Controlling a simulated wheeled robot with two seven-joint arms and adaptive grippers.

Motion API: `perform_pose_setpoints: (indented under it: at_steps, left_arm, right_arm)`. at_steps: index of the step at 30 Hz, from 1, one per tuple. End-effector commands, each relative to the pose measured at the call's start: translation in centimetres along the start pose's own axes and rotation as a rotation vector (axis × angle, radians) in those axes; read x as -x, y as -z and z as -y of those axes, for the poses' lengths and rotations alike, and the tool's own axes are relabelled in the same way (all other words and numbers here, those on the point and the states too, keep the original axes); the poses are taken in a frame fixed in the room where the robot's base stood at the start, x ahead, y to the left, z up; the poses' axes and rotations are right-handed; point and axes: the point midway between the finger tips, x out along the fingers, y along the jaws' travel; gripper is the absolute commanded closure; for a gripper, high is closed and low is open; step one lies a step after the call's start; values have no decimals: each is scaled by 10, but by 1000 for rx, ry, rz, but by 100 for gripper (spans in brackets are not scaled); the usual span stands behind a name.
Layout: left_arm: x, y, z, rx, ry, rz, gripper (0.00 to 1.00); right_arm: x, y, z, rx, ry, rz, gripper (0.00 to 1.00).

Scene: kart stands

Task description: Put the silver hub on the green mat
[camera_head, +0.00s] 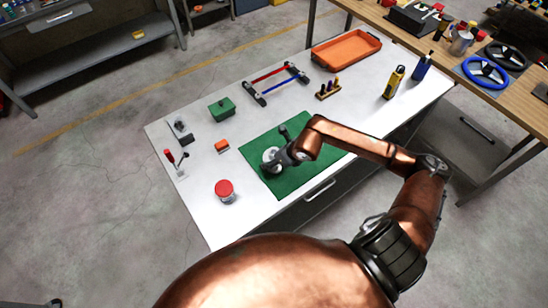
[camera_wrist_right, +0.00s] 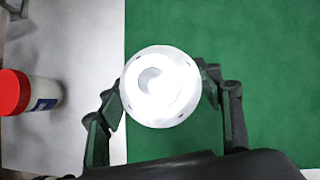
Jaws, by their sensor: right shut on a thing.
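The silver hub (camera_head: 270,155) is a round, bright metal piece with a central bore. It shows large in the right wrist view, where the hub (camera_wrist_right: 160,86) sits between the fingers of my right gripper (camera_wrist_right: 170,105). The right gripper (camera_head: 280,160) is shut on it, over the left part of the green mat (camera_head: 290,182). In the right wrist view the hub overlaps the mat's left edge. I cannot tell whether it touches the mat or hangs just above it. The mat (camera_wrist_right: 270,60) lies flat on the white table. My left gripper is not in view.
A red-lidded jar (camera_head: 225,190) stands left of the mat. An orange block (camera_head: 222,146), a green box (camera_head: 221,110), a red-and-blue frame (camera_head: 275,83) and an orange tray (camera_head: 346,49) are farther back. Yellow (camera_head: 394,82) and blue (camera_head: 422,66) bottles stand at the right.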

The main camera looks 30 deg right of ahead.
Motion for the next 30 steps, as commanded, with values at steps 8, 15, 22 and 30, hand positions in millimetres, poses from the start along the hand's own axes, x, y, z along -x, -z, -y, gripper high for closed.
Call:
perform_pose_setpoints:
  at_steps: [8,15,22,30]
  left_arm:
    - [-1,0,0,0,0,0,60]
    - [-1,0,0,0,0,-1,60]
    - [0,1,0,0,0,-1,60]
    - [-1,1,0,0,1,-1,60]
  right_arm:
    - [-1,0,0,0,0,0,38]
    - [0,0,0,0,0,0,23]
    - [0,0,0,0,0,0,23]
    - [26,1,1,4,2,-1,23]
